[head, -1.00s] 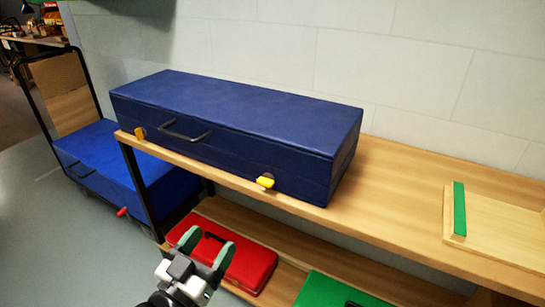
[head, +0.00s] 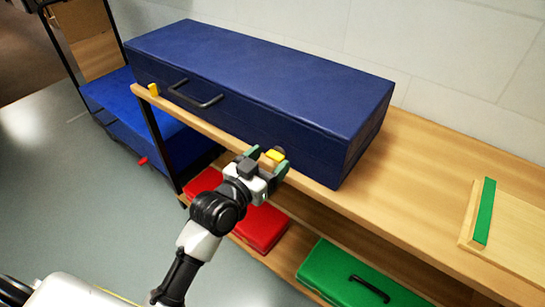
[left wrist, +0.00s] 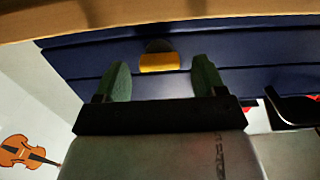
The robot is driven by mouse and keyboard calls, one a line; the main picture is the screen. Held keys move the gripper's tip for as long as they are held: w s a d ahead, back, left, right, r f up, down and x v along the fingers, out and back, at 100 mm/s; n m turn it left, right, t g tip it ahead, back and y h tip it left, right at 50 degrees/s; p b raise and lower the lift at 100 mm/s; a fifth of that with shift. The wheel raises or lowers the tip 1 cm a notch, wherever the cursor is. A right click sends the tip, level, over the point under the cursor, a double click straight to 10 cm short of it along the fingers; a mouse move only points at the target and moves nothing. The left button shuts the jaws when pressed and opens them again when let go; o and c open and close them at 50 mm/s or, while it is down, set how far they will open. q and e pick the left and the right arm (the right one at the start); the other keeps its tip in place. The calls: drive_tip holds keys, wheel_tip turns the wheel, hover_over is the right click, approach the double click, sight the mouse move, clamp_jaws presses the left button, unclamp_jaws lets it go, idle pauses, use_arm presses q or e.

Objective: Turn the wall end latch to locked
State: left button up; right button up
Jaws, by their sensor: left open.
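A long blue case (head: 260,80) lies shut on the wooden bench, with a black handle (head: 196,92) on its front. The front has one yellow latch (head: 153,90) at the left and another yellow latch (head: 275,156) at the right. My left gripper (head: 268,163) is at the right latch, its green-tipped fingers apart on either side. In the left wrist view, that latch (left wrist: 160,62) lies crosswise between the open fingertips (left wrist: 161,70), with gaps to both. I cannot tell whether the fingers touch it. My right gripper is out of view.
A red case (head: 258,226) and a green case (head: 350,280) lie on the shelf below the wooden bench (head: 415,180). A trolley with a blue load (head: 115,88) stands at the left. A wooden tray with a green strip (head: 484,210) sits at the right.

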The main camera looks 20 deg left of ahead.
use_arm(q)
drive_tip(key=shift+x, duration=0.8)
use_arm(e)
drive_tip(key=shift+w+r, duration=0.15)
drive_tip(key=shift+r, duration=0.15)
use_arm(q)
drive_tip(key=c, duration=0.9)
drive_tip(key=n+p, duration=0.4)
drive_tip(key=shift+r, duration=0.25)
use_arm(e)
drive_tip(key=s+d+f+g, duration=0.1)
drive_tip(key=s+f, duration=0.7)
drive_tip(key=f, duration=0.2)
use_arm(q)
drive_tip(key=n+p, duration=0.3)
drive_tip(key=n, duration=0.1)
drive_tip(key=shift+a+f, duration=0.1)
drive_tip(key=n+p, duration=0.2)
drive_tip(key=n, duration=0.3)
drive_tip(key=shift+f, duration=0.1)
drive_tip(key=shift+a+f+n+p, duration=0.15)
drive_tip(key=shift+n+p, duration=0.4)
drive_tip(key=shift+n, duration=1.95)
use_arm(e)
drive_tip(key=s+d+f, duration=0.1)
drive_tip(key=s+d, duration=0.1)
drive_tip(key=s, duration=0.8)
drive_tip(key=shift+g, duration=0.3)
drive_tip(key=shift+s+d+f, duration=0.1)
